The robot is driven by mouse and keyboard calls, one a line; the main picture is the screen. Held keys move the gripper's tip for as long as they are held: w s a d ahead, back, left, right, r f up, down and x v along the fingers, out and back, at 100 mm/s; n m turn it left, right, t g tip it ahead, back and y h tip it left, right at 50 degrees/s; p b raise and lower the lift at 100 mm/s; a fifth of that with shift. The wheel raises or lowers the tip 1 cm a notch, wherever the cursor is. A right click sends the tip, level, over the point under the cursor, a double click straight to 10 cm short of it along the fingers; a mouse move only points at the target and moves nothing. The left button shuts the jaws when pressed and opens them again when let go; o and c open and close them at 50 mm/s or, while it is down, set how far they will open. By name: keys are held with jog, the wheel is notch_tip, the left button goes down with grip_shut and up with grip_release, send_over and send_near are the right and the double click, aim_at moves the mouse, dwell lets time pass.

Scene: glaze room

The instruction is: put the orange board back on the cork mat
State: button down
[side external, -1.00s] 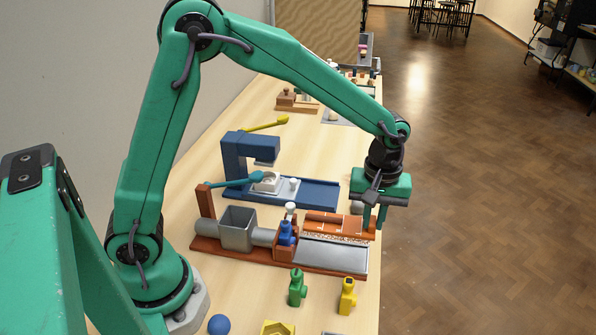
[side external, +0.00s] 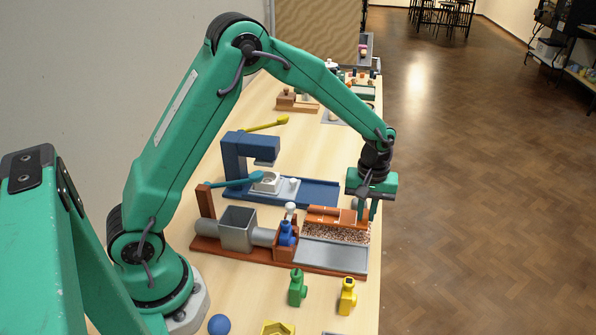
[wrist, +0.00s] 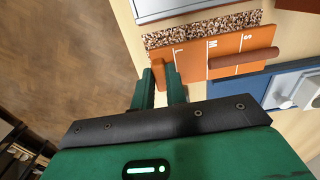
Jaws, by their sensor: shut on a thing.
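The orange board (side external: 340,222) has white lines and letters and carries a brown bar (wrist: 243,58). My gripper (side external: 368,214) is shut on the board's right end; in the wrist view my gripper (wrist: 162,76) has a finger on each side of that end. The speckled cork mat (side external: 335,237) shows as a broad strip on the near side of the board. In the wrist view the mat (wrist: 215,30) shows along the board's upper edge. The board covers the rest of it. I cannot tell whether the board touches the mat or hangs just above it.
A grey tray (side external: 332,256) lies in front of the mat. A blue press (side external: 236,158) stands behind. Green (side external: 297,288) and yellow (side external: 347,296) bottles stand nearer. The table's right edge is close to my gripper.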

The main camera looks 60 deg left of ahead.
jog(key=shift+f, duration=1.6)
jog(key=c, duration=1.4)
grip_release()
jog(key=shift+f, duration=0.15)
notch_tip(320, 180, up, 12)
jog(key=shift+r, duration=0.2)
